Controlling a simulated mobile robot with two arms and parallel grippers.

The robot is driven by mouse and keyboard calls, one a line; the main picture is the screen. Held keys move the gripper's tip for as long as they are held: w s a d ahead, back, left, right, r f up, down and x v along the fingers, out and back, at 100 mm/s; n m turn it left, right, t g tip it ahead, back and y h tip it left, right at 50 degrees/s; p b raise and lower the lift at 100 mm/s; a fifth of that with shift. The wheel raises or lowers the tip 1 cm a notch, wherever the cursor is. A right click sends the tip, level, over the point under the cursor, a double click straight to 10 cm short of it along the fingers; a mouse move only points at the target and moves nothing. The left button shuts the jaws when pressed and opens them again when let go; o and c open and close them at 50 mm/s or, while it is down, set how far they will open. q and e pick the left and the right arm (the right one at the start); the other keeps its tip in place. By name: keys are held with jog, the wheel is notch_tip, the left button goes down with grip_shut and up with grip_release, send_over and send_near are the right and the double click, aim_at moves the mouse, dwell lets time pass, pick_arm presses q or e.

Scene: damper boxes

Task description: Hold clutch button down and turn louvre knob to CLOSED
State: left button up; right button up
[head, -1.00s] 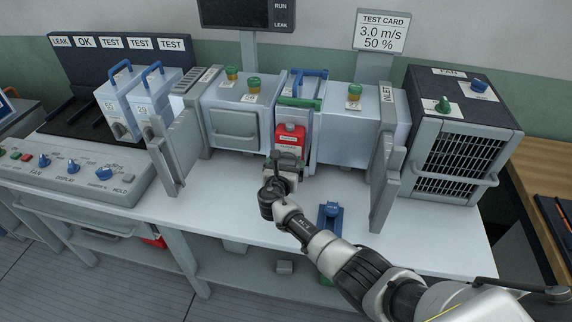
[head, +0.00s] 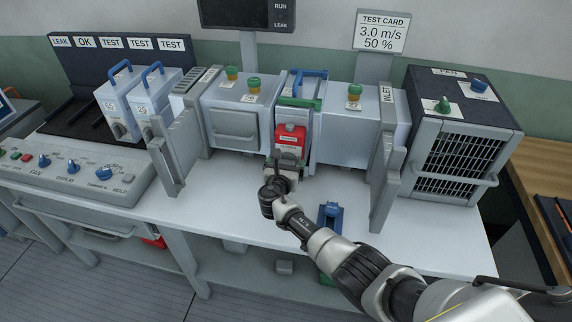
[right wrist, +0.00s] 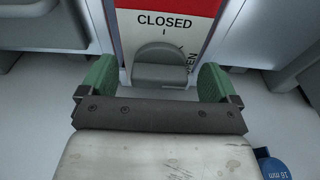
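The damper box with a red front plate (head: 291,133) stands in the middle of the bench row. In the right wrist view its plate reads CLOSED (right wrist: 165,20) at the top and OPEN at the lower right. A grey rounded knob (right wrist: 160,68) sits below the CLOSED mark. My right gripper (head: 287,166) is at the front of this box. In the right wrist view its green fingers (right wrist: 157,82) are open, one on each side of the knob, with gaps showing. I cannot make out the clutch button. My left gripper is not in view.
Grey hinged doors stand open at left (head: 176,152) and right (head: 384,183). A blue gauge (head: 331,215) lies on the bench beside my right arm; its 16 mm label shows in the right wrist view. A fan box (head: 455,140) stands at the right. The control panel (head: 80,170) is at the left.

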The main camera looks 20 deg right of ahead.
jog(key=shift+s, duration=0.1)
jog(key=p+v, duration=0.1)
jog(key=v, duration=0.9)
jog(key=shift+s+a, duration=0.25)
jog(key=shift+s, duration=0.05)
